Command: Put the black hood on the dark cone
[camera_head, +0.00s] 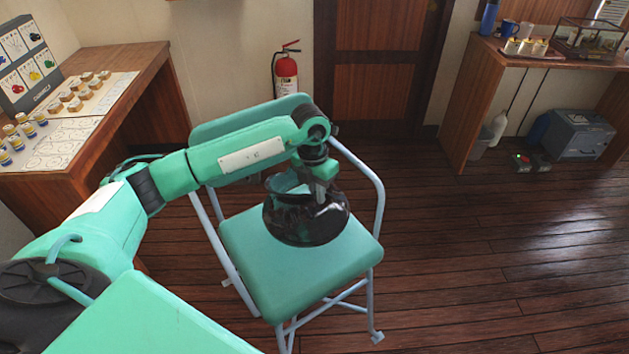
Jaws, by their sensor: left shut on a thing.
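The black hood (290,222) is a glossy, dark, rounded piece above or on the green seat of a chair (290,278). I cannot tell whether it touches the seat. My left gripper (322,188) points down at its upper right part and is shut on it. The fingertips are partly hidden against the dark surface. I cannot make out the dark cone as a separate thing; the hood and my arm hide part of the seat. My right gripper is not in view.
The chair has a green backrest (215,123) and pale blue tube frame. A wooden desk (140,75) with small jars stands at left, another wooden desk (478,95) at right. A red fire extinguisher (286,76) hangs on the wall.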

